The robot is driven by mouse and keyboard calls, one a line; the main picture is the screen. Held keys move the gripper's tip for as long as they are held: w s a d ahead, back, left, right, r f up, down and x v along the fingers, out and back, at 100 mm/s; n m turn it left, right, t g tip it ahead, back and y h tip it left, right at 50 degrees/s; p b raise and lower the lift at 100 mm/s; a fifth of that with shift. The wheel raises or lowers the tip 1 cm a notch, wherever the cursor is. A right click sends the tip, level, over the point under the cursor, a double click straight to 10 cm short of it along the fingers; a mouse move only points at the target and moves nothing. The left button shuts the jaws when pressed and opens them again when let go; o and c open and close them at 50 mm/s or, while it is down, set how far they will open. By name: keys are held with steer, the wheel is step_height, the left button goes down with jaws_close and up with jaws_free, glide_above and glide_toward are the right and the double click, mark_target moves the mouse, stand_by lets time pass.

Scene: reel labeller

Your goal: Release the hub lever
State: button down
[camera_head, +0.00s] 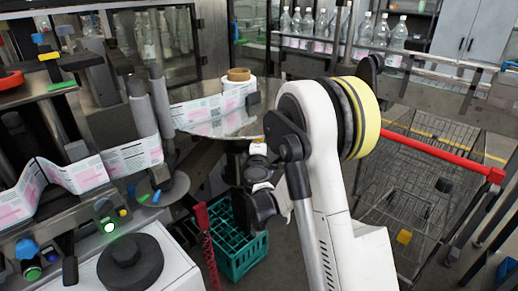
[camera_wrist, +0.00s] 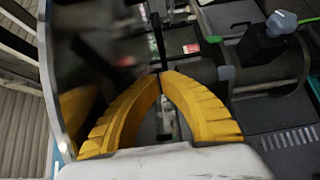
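The label reel (camera_head: 238,92) stands on a shiny round plate (camera_head: 215,128) in the head view, with a brown core (camera_head: 239,74) at its hub. A dark block sits at the roll's right side; I cannot tell whether it is the hub lever. In the wrist view my gripper (camera_wrist: 161,74) has two yellow ribbed fingers whose tips come together. A thin black bar (camera_wrist: 157,40), possibly the lever, runs down to the fingertips. I cannot tell whether it is pinched or just behind them. My fingers are hidden in the head view.
A large dark disc (camera_wrist: 44,90) fills the wrist view's left side, close to my left finger. A clamp with a grey-blue knob (camera_wrist: 281,22) is at right. The head view shows a green crate (camera_head: 240,262) below, a red bar (camera_head: 440,152) and a wire cart at right.

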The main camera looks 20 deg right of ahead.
steer(key=shift+w+d+b, duration=0.2)
steer(key=shift+w+d, duration=0.05)
steer(key=shift+d, duration=0.45)
steer(key=shift+w+d+b, duration=0.2)
steer(key=shift+w+d, duration=0.1)
steer(key=shift+d, duration=0.35)
steer(key=shift+w+d+b, duration=0.2)
steer(key=shift+w+d, duration=0.05)
steer(key=shift+d, duration=0.45)
steer(key=w+d, duration=0.2)
steer(key=d, duration=0.5)
steer(key=shift+w+d, duration=0.25)
steer(key=shift+d, duration=0.1)
